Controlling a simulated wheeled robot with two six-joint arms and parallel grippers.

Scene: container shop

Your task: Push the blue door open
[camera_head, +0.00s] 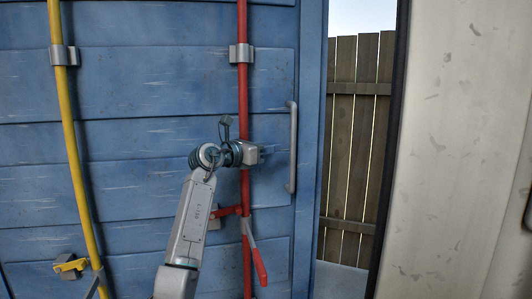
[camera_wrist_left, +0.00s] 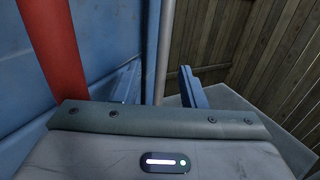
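The blue door (camera_head: 150,185) fills the left and middle of the head view. A grey vertical handle (camera_head: 291,147) is on its right side; a grey upright bar, likely this handle, also shows in the wrist view (camera_wrist_left: 165,50). My left gripper (camera_head: 265,151) is in front of the door, just left of the handle in the picture, with the red bar behind its wrist. My right gripper is not in view.
A red bar (camera_head: 243,100) with a red lever (camera_head: 259,267) and a yellow bar (camera_head: 72,150) run up the door. Right of the door is a gap showing a wooden fence (camera_head: 352,130) and pale ground. A pale wall (camera_head: 455,150) stands right of the gap.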

